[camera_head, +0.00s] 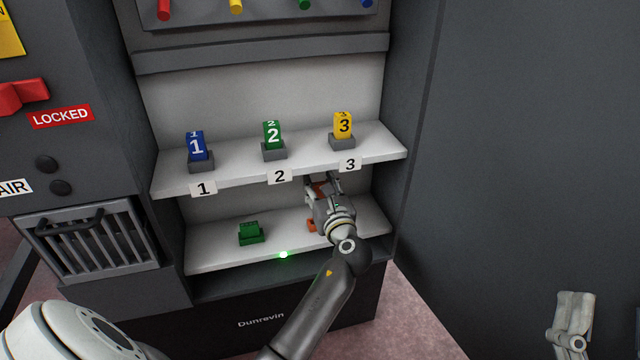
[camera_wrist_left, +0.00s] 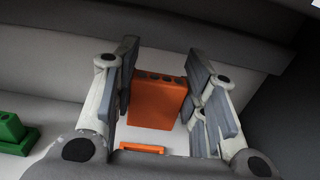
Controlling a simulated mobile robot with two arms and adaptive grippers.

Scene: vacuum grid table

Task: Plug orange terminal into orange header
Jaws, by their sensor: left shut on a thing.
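The orange terminal (camera_wrist_left: 158,104) is a block with dark holes along its top edge, held between the two fingers of my left gripper (camera_head: 324,184). In the head view, a bit of its orange (camera_head: 315,188) shows by the fingers, above the lower shelf. The orange header (camera_head: 312,225) is on the lower shelf, mostly hidden behind my left gripper and wrist. In the left wrist view, a strip of orange (camera_wrist_left: 143,149) shows below the terminal, apart from it in the picture. My right gripper (camera_head: 575,312) hangs at the lower right, far from the shelves; its finger opening is unclear.
A green header (camera_head: 250,233) sits on the lower shelf, left of my left gripper. The upper shelf (camera_head: 230,176) overhangs close above it, with blue, green and yellow numbered blocks in grey holders. A dark side wall (camera_head: 410,130) bounds the right.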

